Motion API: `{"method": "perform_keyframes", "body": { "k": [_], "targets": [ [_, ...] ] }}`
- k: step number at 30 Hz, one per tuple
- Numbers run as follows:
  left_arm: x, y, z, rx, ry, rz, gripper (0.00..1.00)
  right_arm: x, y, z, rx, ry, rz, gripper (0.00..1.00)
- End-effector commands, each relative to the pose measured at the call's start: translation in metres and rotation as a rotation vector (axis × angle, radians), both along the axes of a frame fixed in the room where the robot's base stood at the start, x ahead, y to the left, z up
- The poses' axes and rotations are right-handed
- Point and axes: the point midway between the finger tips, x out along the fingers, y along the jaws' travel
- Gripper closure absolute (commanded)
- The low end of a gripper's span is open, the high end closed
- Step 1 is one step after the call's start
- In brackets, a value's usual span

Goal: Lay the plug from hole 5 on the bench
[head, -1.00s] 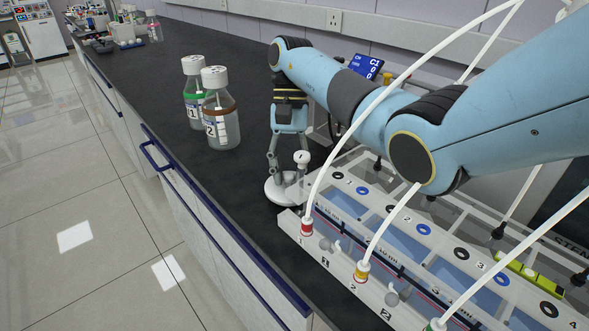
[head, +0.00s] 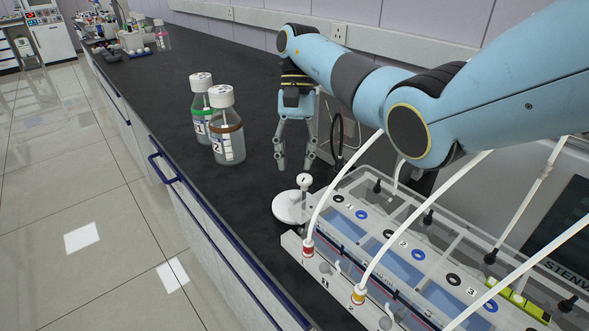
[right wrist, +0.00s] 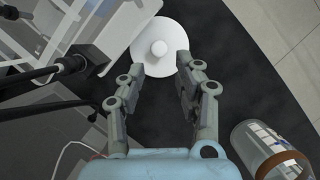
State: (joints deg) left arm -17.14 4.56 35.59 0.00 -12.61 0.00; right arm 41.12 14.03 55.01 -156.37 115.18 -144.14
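My right gripper (head: 294,166) is open and empty above the dark bench (head: 255,160). A white round disc (head: 287,209) lies on the bench below it, beside the reactor unit. A slim upright piece with a white cap (head: 304,180) stands at the disc. I cannot tell whether any of this is the plug. The reactor unit (head: 340,252) shows ringed holes marked 1 to 3; hole 5 is not seen. My left gripper is not in view.
Two capped bottles, labelled 1 (head: 200,103) and 2 (head: 227,130), stand left of the gripper. White tubes (head: 340,180) rise from red and yellow fittings on the reactor unit. Bench space behind the bottles is clear. The bench's front edge drops to the floor.

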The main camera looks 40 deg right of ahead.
Motion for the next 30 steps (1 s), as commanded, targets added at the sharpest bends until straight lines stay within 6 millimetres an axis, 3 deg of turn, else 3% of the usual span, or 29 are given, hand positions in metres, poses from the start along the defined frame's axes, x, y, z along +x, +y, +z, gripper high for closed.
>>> {"method": "perform_keyframes", "body": {
  "k": [1,3,9,27,30],
  "targets": [
    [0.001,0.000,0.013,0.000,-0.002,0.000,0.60,0.004,-0.003,0.017,0.000,-0.001,-0.001,0.66],
    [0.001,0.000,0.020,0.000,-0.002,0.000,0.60,0.008,-0.007,0.029,0.000,0.000,-0.001,0.66],
    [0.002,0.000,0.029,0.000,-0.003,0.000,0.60,0.014,-0.012,0.046,0.001,0.001,0.000,0.66],
    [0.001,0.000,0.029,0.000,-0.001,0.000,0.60,0.015,-0.013,0.048,0.001,0.001,0.000,0.66],
    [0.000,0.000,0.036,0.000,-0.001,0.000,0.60,0.015,-0.013,0.056,0.000,0.000,0.000,0.66]
  ]
}}
